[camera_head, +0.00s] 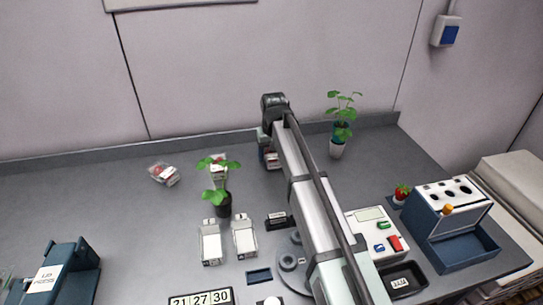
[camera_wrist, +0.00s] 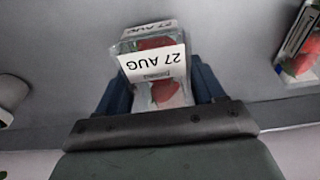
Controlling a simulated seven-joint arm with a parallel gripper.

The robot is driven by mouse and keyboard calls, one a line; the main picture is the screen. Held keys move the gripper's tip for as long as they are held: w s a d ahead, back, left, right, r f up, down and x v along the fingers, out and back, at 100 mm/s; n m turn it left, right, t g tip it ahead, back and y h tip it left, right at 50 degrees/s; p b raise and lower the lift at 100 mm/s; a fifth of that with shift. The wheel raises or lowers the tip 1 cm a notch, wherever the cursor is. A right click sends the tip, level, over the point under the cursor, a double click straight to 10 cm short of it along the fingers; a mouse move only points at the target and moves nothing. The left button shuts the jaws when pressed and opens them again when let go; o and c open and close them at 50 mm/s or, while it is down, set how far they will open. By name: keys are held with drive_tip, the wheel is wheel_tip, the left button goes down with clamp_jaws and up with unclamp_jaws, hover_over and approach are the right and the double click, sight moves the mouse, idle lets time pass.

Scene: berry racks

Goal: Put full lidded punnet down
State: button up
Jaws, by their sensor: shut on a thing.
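A clear lidded punnet (camera_wrist: 155,93) with red strawberries and a white label reading "27 AUG", upside down in the wrist view, sits between the dark blue fingers of my gripper (camera_wrist: 160,84). The gripper is shut on it. In the head view the held punnet (camera_head: 271,160) shows partly, below my wrist at the back of the counter (camera_head: 105,200). I cannot tell whether its base touches the counter. Another labelled punnet (camera_head: 218,160) stands to the left, partly behind a plant; one is also at the right of the wrist view (camera_wrist: 300,50). A third punnet (camera_head: 164,174) lies farther left.
White trays (camera_head: 210,243), a scale (camera_head: 372,232) and a blue-fronted box (camera_head: 440,215) are nearer.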

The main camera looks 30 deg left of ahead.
sight(273, 155)
drive_tip(key=shift+f, duration=0.5)
drive_tip(key=o, duration=1.1)
drive_tip(key=shift+f, duration=0.15)
drive_tip(key=r, duration=0.4)
drive_tip(key=s+d+r, duration=0.1)
drive_tip(key=r, duration=0.7)
drive_tip(key=shift+s+d+r, duration=0.1)
drive_tip(key=shift+s+d, duration=0.05)
